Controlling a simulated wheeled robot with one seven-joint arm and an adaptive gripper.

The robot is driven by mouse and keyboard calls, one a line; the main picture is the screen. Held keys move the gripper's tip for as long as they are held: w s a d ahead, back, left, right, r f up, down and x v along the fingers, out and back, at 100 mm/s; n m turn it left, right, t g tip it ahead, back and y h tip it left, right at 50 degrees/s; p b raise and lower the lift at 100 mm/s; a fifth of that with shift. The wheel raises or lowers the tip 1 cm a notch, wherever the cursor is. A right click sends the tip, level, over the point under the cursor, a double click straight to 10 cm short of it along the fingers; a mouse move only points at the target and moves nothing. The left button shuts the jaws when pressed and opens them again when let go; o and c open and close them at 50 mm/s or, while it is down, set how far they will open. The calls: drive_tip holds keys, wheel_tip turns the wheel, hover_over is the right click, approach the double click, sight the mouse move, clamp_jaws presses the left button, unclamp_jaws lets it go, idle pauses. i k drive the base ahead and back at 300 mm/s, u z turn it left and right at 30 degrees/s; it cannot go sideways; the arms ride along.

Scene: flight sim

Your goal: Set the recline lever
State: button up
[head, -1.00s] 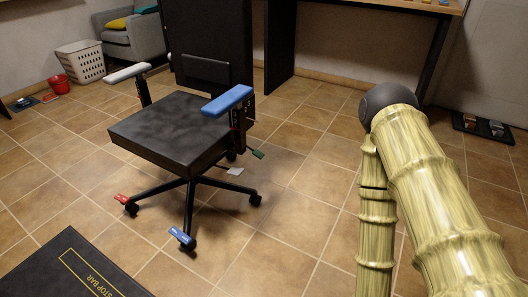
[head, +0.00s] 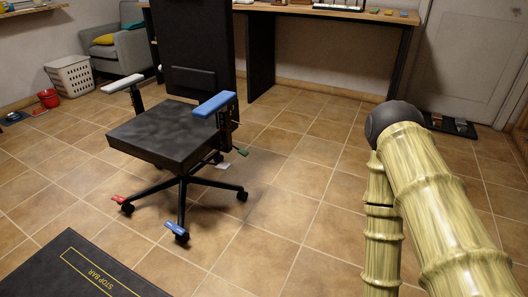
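A black office chair (head: 165,133) stands on the tiled floor left of centre in the head view. It has a blue right armrest (head: 214,103) and a white left armrest (head: 122,84). A green tab (head: 242,152) and a white tab (head: 224,167) stick out low at its right side. A red tab (head: 118,199) and a blue tab (head: 176,230) sit at the casters. I cannot tell which part is the recline lever. My bamboo-patterned arm rises at the right, apart from the chair; my gripper is out of view.
A black mat marked STOP BAR (head: 55,275) lies front left. A wooden desk (head: 285,10) stands behind the chair. A laundry basket (head: 70,76), a red bucket (head: 49,98) and a grey armchair (head: 120,58) are back left. The floor between chair and arm is clear.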

sight(242, 152)
drive_tip(key=z, duration=0.2)
drive_tip(key=i, duration=1.15)
drive_tip(key=u, duration=0.6)
